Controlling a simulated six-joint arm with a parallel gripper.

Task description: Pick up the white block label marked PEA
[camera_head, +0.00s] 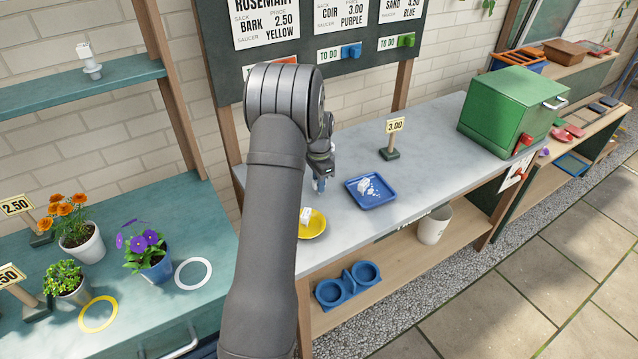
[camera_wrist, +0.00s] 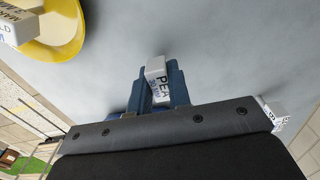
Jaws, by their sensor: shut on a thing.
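The white block label marked PEA (camera_wrist: 157,82) is between the two blue fingers of my gripper (camera_wrist: 160,85) in the wrist view. The fingers are shut on its sides, and its lettering faces the camera. In the head view my gripper (camera_head: 320,184) points down over the grey counter, between the yellow saucer and the blue tray. The PEA block cannot be made out there, and I cannot tell whether it touches the counter.
A yellow saucer (camera_head: 316,231) holds another white block (camera_wrist: 14,30), partly lettered. A blue tray (camera_head: 382,201) holds white pieces. A 3.00 price sign (camera_head: 394,126) and a green box (camera_head: 505,110) stand farther right. The counter's front middle (camera_head: 400,220) is clear.

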